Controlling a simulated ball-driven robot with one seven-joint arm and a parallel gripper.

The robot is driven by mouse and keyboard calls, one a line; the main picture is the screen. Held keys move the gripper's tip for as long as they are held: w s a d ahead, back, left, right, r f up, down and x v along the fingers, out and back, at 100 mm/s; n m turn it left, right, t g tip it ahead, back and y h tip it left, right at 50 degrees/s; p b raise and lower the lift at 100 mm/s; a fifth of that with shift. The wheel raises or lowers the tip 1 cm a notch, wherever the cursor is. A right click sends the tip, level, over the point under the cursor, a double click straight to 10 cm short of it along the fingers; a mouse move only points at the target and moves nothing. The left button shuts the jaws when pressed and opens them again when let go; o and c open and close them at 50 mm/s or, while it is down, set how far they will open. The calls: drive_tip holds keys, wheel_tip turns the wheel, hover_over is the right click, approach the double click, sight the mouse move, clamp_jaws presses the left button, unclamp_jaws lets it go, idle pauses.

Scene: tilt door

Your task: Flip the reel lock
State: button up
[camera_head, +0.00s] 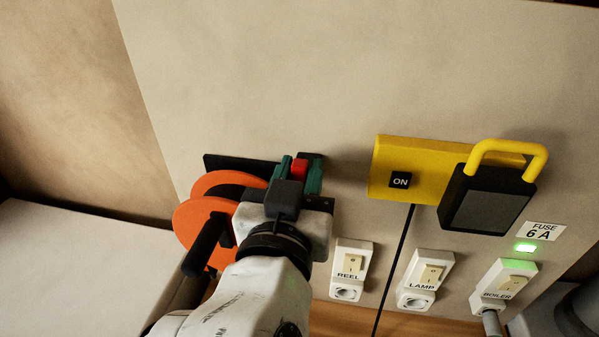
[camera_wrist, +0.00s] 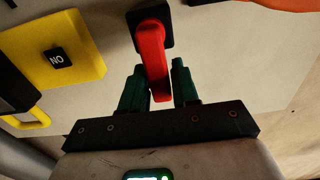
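The reel lock is a red lever (camera_wrist: 151,42) on a black base (camera_wrist: 150,10) on the beige panel. In the head view the lever (camera_head: 299,168) shows as a small red patch between my green fingers. My gripper (camera_wrist: 159,68) has one finger on each side of the lever's free end, with narrow gaps showing in the wrist view. It looks open around the lever, not clamped; contact cannot be told for sure. The orange reel (camera_head: 203,226) with its black handle (camera_head: 207,244) is just left of my gripper (camera_head: 300,174) in the head view, partly hidden by my arm.
Right of my gripper are a yellow box (camera_head: 392,165) marked ON and a black padlock (camera_head: 487,202) with a yellow shackle. Below are REEL (camera_head: 350,262), LAMP (camera_head: 431,272) and BOILER (camera_head: 508,278) switches; a green light (camera_head: 525,247) glows. The panel above is clear.

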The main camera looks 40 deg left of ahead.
clamp_jaws()
drive_tip(key=shift+w+d+f+m+b, duration=0.1)
drive_tip(key=shift+m+b, duration=0.2)
drive_tip(key=shift+b, duration=0.15)
drive_tip(key=shift+w+d+f+m+b, duration=0.2)
drive_tip(key=shift+d+m+b, duration=0.1)
drive_tip(key=shift+m+b, duration=0.75)
drive_tip(key=shift+w+d+f+m+b, duration=0.3)
drive_tip(key=shift+d+f+m+b, duration=0.25)
drive_tip(key=shift+m+b, duration=1.65)
drive_tip(key=shift+w+d+f+m+b, duration=0.25)
drive_tip(key=shift+d+f+m+b, duration=0.25)
drive_tip(key=shift+m+b, duration=1.75)
drive_tip(key=shift+w+d+f+m+b, duration=0.3)
drive_tip(key=shift+d+f+m+b, duration=0.2)
drive_tip(key=shift+m+b, duration=1.7)
